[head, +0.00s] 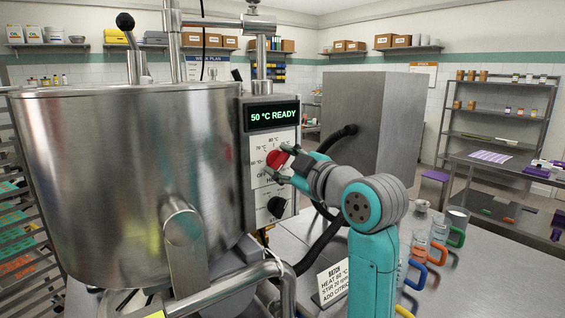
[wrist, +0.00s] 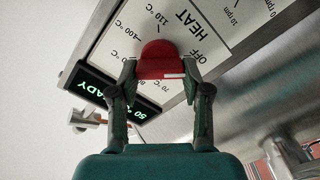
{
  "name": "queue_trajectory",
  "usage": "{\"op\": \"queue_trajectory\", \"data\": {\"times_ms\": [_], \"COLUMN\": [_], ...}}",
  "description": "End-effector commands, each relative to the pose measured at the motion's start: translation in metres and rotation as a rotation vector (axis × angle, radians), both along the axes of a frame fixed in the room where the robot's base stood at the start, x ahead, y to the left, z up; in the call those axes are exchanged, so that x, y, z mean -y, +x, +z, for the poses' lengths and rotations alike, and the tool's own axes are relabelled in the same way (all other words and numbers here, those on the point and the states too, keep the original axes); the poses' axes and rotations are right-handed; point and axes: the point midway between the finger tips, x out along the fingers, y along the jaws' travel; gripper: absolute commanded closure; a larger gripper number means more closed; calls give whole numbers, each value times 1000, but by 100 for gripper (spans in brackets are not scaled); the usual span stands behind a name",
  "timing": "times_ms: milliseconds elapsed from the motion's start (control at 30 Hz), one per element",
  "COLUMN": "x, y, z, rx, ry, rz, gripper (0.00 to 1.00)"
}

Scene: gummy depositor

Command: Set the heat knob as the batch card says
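The red heat knob (head: 277,159) is on the white panel of the steel kettle, under a display reading "50 °C READY" (head: 272,116). My gripper (head: 283,165) is at the knob. In the wrist view, its fingertips (wrist: 160,72) lie on both sides of the red knob (wrist: 158,58) and appear closed against it. A short white mark shows on the knob's near edge; its exact setting is unclear. OFF, 70, 100 and 110 °C are readable around it. The batch card (head: 331,284) stands on the table, partly hidden by my arm; it appears to read HEAT 80 °C.
A black knob (head: 277,206) sits lower on the same panel. The steel kettle (head: 130,180) fills the left. Jars with coloured handles (head: 438,238) stand on the table right of my arm. A black hose (head: 325,225) runs behind my arm.

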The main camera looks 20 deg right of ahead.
Motion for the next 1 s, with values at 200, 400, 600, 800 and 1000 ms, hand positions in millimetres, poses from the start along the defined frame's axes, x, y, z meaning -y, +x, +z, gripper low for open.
{"op": "queue_trajectory", "data": {"times_ms": [200, 400, 600, 800, 1000], "x": [0, 0, 1, 2, 3], "y": [0, 0, 0, 1, 1], "z": [0, 0, 0, 1, 1], "rx": [-2, -14, -49, -102, -162], "ry": [3, 41, 145, 310, 492], "rz": [1, 1, 0, 0, 0], "gripper": [87, 87, 87, 87, 87]}}
